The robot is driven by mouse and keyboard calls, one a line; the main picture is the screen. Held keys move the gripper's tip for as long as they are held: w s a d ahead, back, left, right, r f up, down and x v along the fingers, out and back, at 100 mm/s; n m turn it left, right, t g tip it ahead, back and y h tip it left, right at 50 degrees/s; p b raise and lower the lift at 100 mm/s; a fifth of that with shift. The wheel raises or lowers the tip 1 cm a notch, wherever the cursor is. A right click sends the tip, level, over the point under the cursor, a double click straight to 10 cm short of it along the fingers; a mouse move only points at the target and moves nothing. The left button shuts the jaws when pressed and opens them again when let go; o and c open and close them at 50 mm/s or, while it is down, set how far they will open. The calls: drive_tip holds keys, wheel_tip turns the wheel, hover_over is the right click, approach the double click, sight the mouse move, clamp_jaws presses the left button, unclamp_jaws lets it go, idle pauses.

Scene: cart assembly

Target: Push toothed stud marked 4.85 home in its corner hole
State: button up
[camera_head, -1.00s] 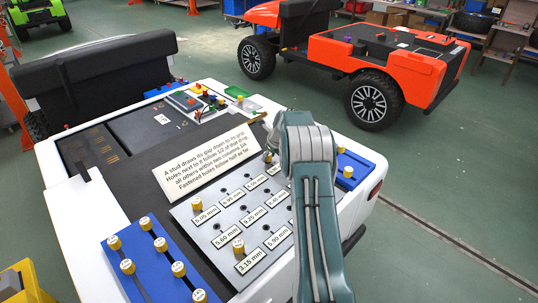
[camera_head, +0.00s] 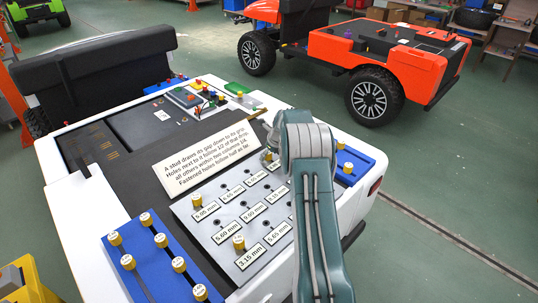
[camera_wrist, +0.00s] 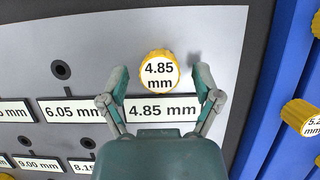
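The toothed yellow stud marked 4.85 mm (camera_wrist: 159,70) stands at a corner of the grey plate (camera_wrist: 110,25), above a label (camera_wrist: 162,111) reading 4.85 mm. I cannot tell how deep it sits. My gripper (camera_wrist: 162,74) is open, with one finger on each side of the stud and a visible gap to both. In the head view my arm comes down over the plate's far right corner and hides most of that area.
Other yellow studs stand on the plate (camera_head: 197,201) and its near corner (camera_head: 239,243). Blue trays with studs flank the plate at left (camera_head: 150,268) and right (camera_head: 355,163). A text sign (camera_head: 207,160) lies behind the plate. Open holes show beside the labels.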

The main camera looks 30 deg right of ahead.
drive_tip(key=v, duration=1.2)
idle(0.3)
drive_tip(key=s+a+r+n, duration=0.7)
drive_tip(key=a+r+n, duration=0.1)
drive_tip(key=a, duration=0.3)
drive_tip(key=s+a+r+n, duration=0.7)
drive_tip(key=a+r+n, duration=0.1)
drive_tip(key=a+n, duration=0.15)
drive_tip(key=s+a+n, duration=0.4)
drive_tip(key=s+n, duration=0.1)
drive_tip(key=s, duration=0.2)
drive_tip(key=s+a+f+n, duration=0.1)
drive_tip(key=s+a+n, duration=0.2)
drive_tip(key=s+n, duration=0.3)
drive_tip(key=s+a+f+n+t+h, duration=0.1)
drive_tip(key=s+a+n, duration=0.3)
drive_tip(key=s, duration=0.5)
drive_tip(key=shift+a+n, duration=0.3)
drive_tip(key=shift+n, duration=0.35)
